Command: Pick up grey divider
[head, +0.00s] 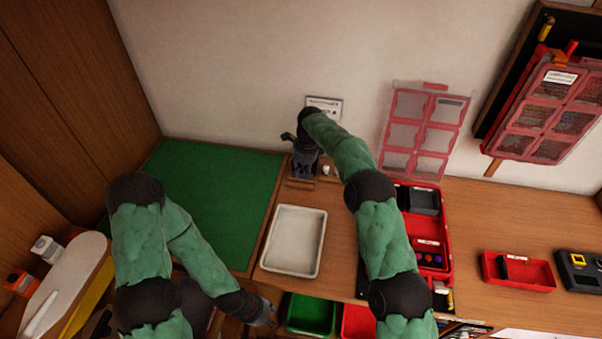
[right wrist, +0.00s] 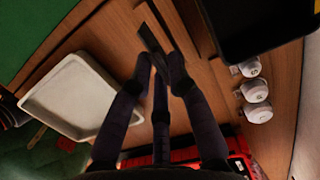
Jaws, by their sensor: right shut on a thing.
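A dark grey divider (right wrist: 150,38), a thin flat strip, shows between the fingers of my right gripper (right wrist: 158,68) in the right wrist view. The fingers are shut on it, and its lower part is partly hidden by them. In the head view my right gripper (head: 303,165) is at the back of the wooden table, beyond the white tray; the divider is hard to make out there. My left gripper (head: 264,312) is low in the head view, near the table's front edge by the green bin; its fingers are too dark to read.
A white tray (head: 293,241) lies in front of my right gripper; a green mat (head: 210,190) is to its left. An open red case (head: 445,235) stands right of my right arm. A red tray (head: 517,270) is farther right. Small white cylinders (right wrist: 255,91) stand near the gripper.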

